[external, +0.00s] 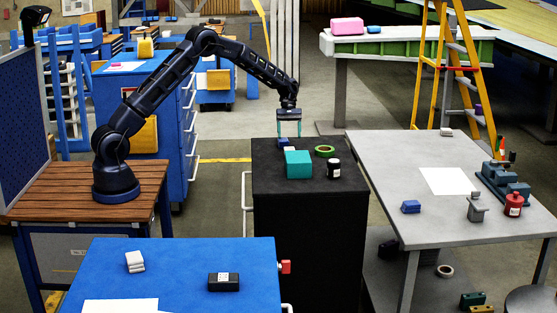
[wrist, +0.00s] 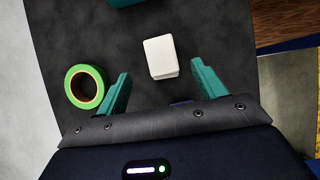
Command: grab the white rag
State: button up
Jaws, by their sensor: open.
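A small white block-like thing (wrist: 160,57), which looks like the folded white rag, lies on the black cabinet top (wrist: 60,35). In the external view the white thing (external: 289,149) is partly hidden behind a teal box. My gripper (external: 289,133) is over the far part of that top, its teal fingers pointing down. In the wrist view my gripper (wrist: 160,70) is open and empty, and the white thing shows between and slightly ahead of the fingertips. I cannot tell the height gap. Another white folded thing (external: 135,262) lies on the blue cabinet.
The teal box (external: 298,163), a green tape roll (external: 324,151), a dark bottle (external: 334,170) and a small blue thing (external: 283,142) share the black top. The tape roll (wrist: 85,87) is left of my left finger. A grey table (external: 405,165) stands to the right.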

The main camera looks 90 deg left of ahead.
aim_at(290, 149)
jog(key=shift+x, duration=3.8)
jog(key=shift+s+a, duration=0.1)
jog(key=shift+a, duration=0.05)
jog(key=c, duration=1.1)
jog(key=shift+o, duration=0.2)
